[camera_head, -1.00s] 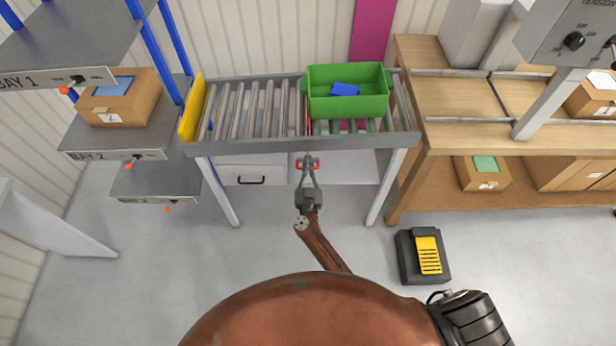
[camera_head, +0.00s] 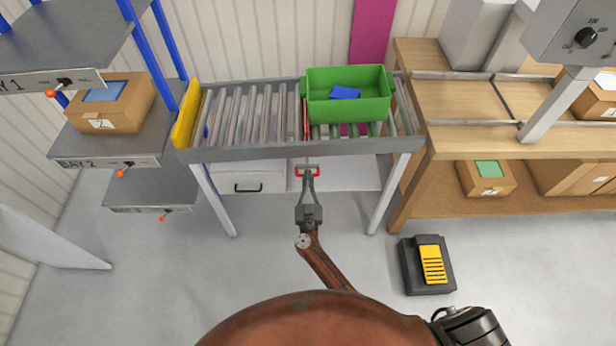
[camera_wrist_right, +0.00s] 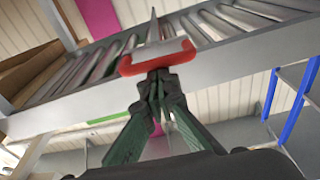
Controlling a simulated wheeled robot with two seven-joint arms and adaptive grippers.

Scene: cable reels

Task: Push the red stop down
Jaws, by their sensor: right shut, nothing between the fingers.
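The red stop's U-shaped handle (camera_head: 307,171) sits at the front of the roller conveyor, just below its front rail. A thin red strip (camera_head: 306,120) shows between the rollers, beside the green bin's left wall. My right gripper (camera_head: 308,179) is shut and empty, with its tips at the handle. In the right wrist view the red handle (camera_wrist_right: 157,57) lies across the tips of the shut fingers (camera_wrist_right: 158,78), with a grey pointed rod above it. They look touching or nearly so. My left gripper is not in view.
The green bin (camera_head: 347,109) with a blue item stands on the conveyor (camera_head: 300,150), right of the red strip. A yellow end plate (camera_head: 187,113) closes the left end. Shelves stand left, a workbench right. A foot pedal (camera_head: 428,265) is on the floor.

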